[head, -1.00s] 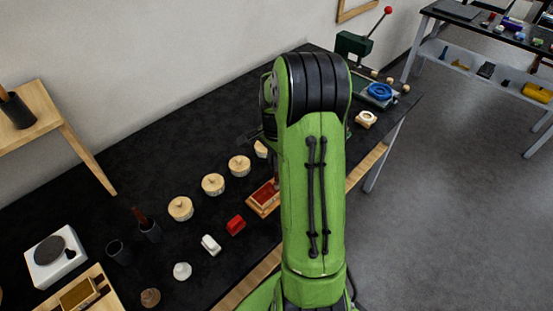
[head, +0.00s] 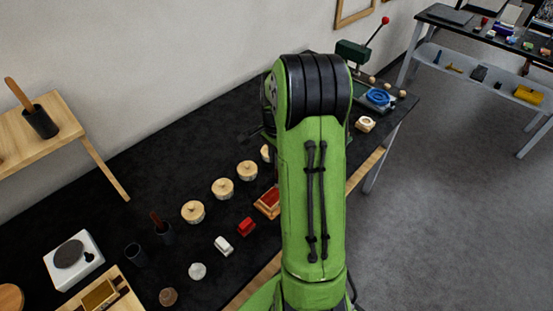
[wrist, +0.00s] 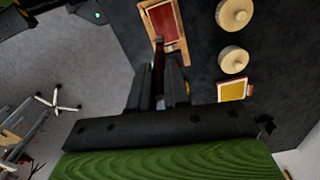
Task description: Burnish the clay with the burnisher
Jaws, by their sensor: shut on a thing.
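The red clay (wrist: 163,20) lies in a shallow wooden tray (wrist: 146,8) at the top of the wrist view. The tray (head: 262,209) also shows in the head view, partly hidden behind my arm. My gripper (wrist: 160,75) is shut on a slim dark reddish-brown tool, which looks like the burnisher (wrist: 158,52). The tool points from the fingers toward the tray's near edge. Its tip is not clear, and I cannot tell whether it touches the tray or clay. In the head view my arm hides the fingers.
Several round wooden-topped pieces (head: 222,188) stand in a row on the black bench (head: 130,203), left of the tray. A red block (head: 246,227) and a white block (head: 224,245) sit nearby. A green press (head: 352,50) stands at the far end.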

